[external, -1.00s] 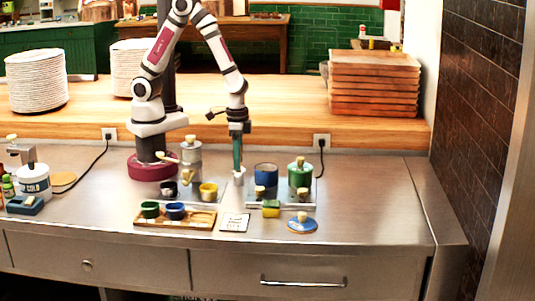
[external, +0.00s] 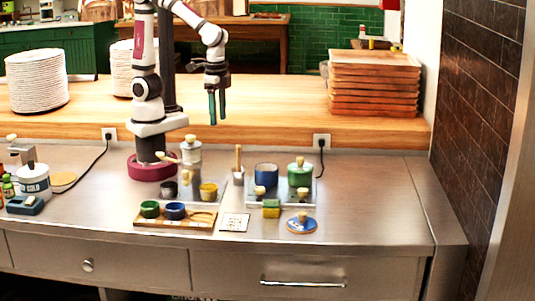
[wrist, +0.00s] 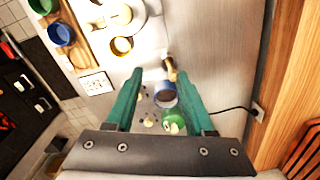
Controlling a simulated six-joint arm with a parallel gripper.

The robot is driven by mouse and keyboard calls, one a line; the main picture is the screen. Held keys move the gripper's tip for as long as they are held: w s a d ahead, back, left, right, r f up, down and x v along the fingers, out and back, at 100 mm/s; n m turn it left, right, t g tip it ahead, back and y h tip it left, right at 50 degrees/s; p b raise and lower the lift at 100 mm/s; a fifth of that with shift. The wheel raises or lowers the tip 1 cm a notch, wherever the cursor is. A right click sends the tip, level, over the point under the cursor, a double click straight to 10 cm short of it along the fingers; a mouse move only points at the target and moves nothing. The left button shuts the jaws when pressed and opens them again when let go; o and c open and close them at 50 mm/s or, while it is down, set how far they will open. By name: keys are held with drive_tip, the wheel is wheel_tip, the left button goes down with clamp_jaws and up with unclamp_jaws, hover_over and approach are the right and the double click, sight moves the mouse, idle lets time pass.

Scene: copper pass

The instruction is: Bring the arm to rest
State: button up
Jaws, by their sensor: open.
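My gripper (external: 217,108) is raised well above the steel counter, with its two green fingers apart and nothing between them. My arm is drawn up near its maroon base. In the wrist view my gripper (wrist: 158,100) is open, with the counter far below. A wooden-handled tool (external: 239,162) stands upright in a small pale holder on the counter, apart from the fingers. It also shows in the wrist view (wrist: 170,68).
A blue canister (external: 265,174) and a green canister (external: 299,177) stand right of centre. A blue lid (external: 301,225) lies in front. A wooden tray (external: 190,221) holds green and blue cups. Stacked wooden trays (external: 374,85) stand at the back right. The right counter is clear.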

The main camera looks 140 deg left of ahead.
drive_tip(key=s+d+r+m+y, duration=0.1)
drive_tip(key=s+d+m, duration=0.6)
drive_tip(key=s+m, duration=0.3)
drive_tip(key=shift+s+d+r+m, duration=0.2)
drive_tip(key=shift+d+m, duration=0.15)
drive_tip(key=shift+m, duration=0.05)
